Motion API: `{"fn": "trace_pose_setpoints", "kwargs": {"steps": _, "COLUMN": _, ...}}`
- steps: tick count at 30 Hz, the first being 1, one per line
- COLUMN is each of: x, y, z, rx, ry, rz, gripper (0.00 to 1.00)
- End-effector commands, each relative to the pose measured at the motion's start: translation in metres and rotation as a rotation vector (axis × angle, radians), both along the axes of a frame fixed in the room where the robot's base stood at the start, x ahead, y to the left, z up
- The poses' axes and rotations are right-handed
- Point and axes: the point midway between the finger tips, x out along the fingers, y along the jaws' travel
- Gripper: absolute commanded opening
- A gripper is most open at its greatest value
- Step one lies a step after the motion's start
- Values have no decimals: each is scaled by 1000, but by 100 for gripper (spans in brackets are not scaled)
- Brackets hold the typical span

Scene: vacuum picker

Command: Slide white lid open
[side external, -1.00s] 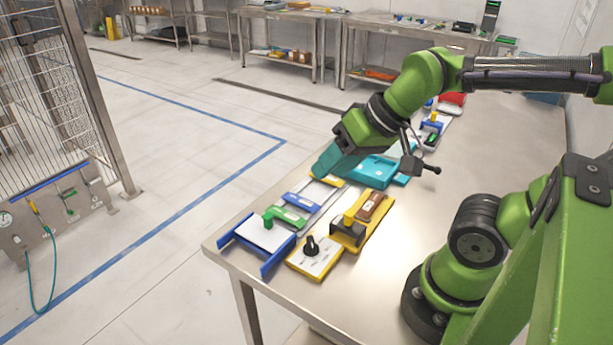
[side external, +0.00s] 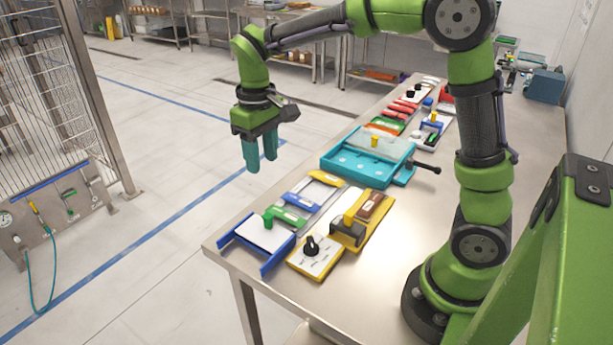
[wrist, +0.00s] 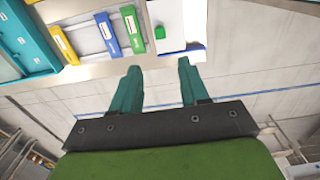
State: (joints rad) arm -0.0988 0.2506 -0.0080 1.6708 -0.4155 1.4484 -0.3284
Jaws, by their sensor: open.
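A white lid (side external: 258,240) with a green knob (side external: 268,221) lies flat between two blue rails (side external: 272,262) at the table's near-left corner. In the wrist view, the white lid (wrist: 178,14) is at the top, with its green knob (wrist: 160,33) and part of it cut off by the frame. A second pale lid (side external: 380,148) with a yellow knob sits on a teal box (side external: 340,168) farther back. My gripper (side external: 262,164) is open and empty, fingers pointing down, in the air beyond the table's left edge. It is apart from both lids; its fingertips (wrist: 159,66) show apart.
Blue, green and yellow handled sliders (side external: 302,200) lie between the white lid and the teal box. A yellow fixture (side external: 375,215) and a panel with a black knob (side external: 318,258) stand to the right. The table (side external: 460,130) is bare along its right side.

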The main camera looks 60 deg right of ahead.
Motion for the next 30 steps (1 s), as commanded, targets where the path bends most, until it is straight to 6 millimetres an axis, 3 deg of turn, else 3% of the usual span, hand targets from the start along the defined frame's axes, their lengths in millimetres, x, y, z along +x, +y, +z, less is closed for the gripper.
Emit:
{"fn": "trace_pose_setpoints", "kwargs": {"steps": 18, "x": -1, "y": 0, "z": -128, "rx": 1, "ry": 3, "rz": -3, "gripper": 45}}
{"fn": "trace_pose_setpoints", "kwargs": {"steps": 24, "x": -1, "y": 0, "z": -150, "rx": 2, "ry": 1, "rz": -4, "gripper": 45}}
{"fn": "trace_pose_setpoints", "kwargs": {"steps": 30, "x": 0, "y": 0, "z": -155, "rx": 2, "ry": -2, "rz": -3, "gripper": 45}}
